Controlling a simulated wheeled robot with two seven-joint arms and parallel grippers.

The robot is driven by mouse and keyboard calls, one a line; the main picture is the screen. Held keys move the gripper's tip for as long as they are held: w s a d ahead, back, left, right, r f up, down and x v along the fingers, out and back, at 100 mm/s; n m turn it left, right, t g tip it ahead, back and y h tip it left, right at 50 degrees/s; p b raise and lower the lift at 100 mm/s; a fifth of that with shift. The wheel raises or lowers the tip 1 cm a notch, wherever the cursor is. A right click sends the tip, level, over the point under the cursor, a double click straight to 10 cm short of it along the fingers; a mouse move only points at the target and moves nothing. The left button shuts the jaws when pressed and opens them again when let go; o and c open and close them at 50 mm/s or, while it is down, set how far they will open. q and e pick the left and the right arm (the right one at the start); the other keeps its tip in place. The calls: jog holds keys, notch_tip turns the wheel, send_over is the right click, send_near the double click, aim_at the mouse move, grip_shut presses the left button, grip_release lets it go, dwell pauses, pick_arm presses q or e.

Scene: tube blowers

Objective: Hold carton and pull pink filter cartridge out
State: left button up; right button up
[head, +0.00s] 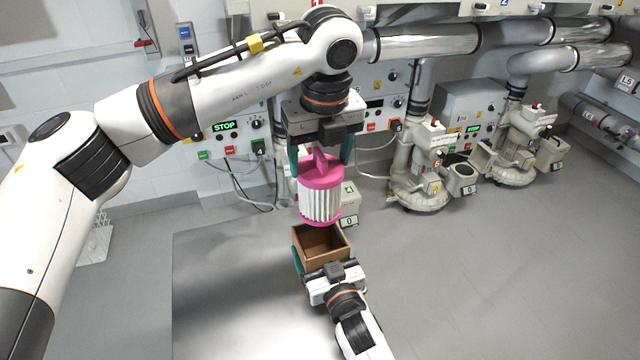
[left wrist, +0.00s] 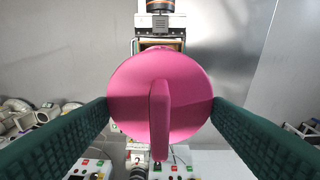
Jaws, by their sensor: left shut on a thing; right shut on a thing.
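The pink filter cartridge (head: 321,190) has pink end caps and a white pleated body. It hangs upright above the open carton (head: 322,258), clear of its rim. The brown cardboard carton looks empty inside. My right gripper (head: 322,262) is shut on the carton from the near side, with green fingers at its left and right walls.
A grey metal table (head: 225,290) lies below and left of the carton. Blower units (head: 420,180) with pipes and control panels stand along the back wall. One blower is partly hidden behind the cartridge. The floor at right is clear.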

pick_arm(q)
jog(key=shift+r, duration=1.15)
pick_arm(e)
jog(key=o, duration=1)
jog(key=shift+c, duration=0.2)
